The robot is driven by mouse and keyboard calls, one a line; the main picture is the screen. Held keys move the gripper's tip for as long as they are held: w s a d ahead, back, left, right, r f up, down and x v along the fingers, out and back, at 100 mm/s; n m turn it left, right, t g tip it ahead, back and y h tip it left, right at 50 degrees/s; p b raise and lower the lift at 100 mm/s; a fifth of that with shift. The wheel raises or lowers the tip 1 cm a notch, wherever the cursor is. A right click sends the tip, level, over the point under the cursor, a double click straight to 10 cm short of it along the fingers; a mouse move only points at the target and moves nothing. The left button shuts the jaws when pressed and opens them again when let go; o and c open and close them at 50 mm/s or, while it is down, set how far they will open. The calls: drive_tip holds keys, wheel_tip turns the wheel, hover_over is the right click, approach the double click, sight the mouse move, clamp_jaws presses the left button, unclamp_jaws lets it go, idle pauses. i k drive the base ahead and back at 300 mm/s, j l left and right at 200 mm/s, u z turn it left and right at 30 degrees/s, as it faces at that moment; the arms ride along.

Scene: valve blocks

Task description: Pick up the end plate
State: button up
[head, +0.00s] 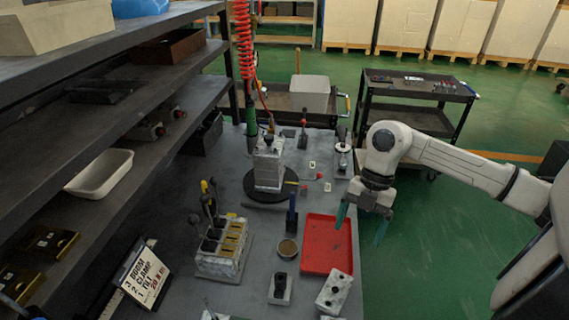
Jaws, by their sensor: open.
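My gripper (361,224) hangs at the right edge of the workbench, with its two green fingers spread apart and nothing between them. It is above and to the right of the red tray (327,245), apart from it. I cannot tell for sure which part is the end plate. A pale metal block with dark holes (335,293) sits at the front edge of the red tray. A flat pale piece with a dark top fitting (280,289) lies to its left on the bench. A pale block (268,172) stands on a round black turntable (271,195).
A lever valve bank with yellow tops (222,248) stands left of a round cup (287,249). A sign (145,276) and dark shelves (110,90) line the left side. A red coiled hose (243,40) hangs over the bench. Open green floor lies right.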

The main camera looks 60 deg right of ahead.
sight(334, 293)
drive_tip(key=k, duration=1)
